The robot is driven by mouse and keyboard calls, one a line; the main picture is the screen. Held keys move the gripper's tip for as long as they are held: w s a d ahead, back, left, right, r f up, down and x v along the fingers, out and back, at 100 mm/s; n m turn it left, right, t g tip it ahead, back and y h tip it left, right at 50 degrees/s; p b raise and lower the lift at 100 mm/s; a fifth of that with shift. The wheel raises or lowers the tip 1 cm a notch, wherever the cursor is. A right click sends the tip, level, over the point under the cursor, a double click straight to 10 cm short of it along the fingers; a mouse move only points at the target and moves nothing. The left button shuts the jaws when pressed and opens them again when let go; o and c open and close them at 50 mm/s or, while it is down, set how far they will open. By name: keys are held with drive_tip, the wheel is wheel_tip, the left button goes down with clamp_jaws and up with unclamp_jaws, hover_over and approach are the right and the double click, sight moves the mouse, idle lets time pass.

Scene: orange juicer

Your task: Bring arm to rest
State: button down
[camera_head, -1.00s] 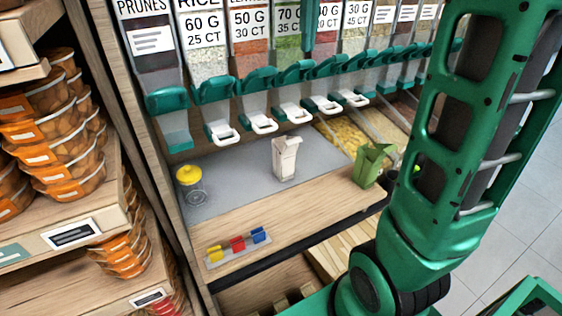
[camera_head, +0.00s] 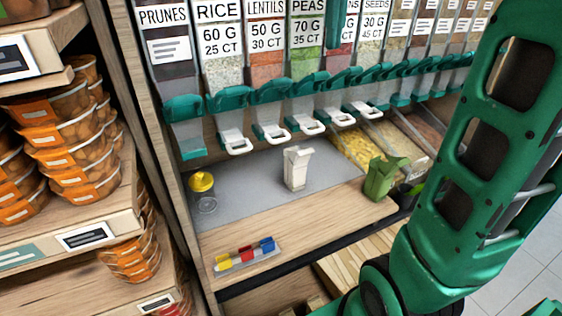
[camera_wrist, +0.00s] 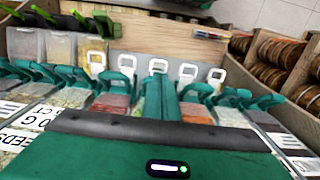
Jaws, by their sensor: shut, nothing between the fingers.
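My green arm (camera_head: 480,180) fills the right side of the head view. My gripper (camera_head: 338,48) shows as a narrow teal shape at the top of the head view, in front of the dispenser between the peas and the seeds. In the wrist view my gripper (camera_wrist: 165,78) has its two fingers together with nothing between them. It points over the row of dispensers, which appears upside down there. Much of the gripper is cut off in the head view.
Dispensers with white handles (camera_head: 312,124) line the back. Shelves with orange tubs (camera_head: 75,150) are at left.

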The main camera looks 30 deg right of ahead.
drive_tip(key=s+d+f+m, duration=0.1)
drive_tip(key=s+f+m, duration=0.2)
drive_tip(key=s+f, duration=0.8)
drive_tip(key=s+d+f+m, duration=0.1)
drive_tip(key=s+f+m, duration=0.2)
drive_tip(key=s+f, duration=0.9)
wheel_tip(320, 180, down, 5)
drive_tip(key=shift+d+f, duration=0.1)
drive_tip(key=shift+d, duration=0.2)
drive_tip(key=shift+w+f, duration=0.15)
drive_tip(key=shift+w, duration=0.4)
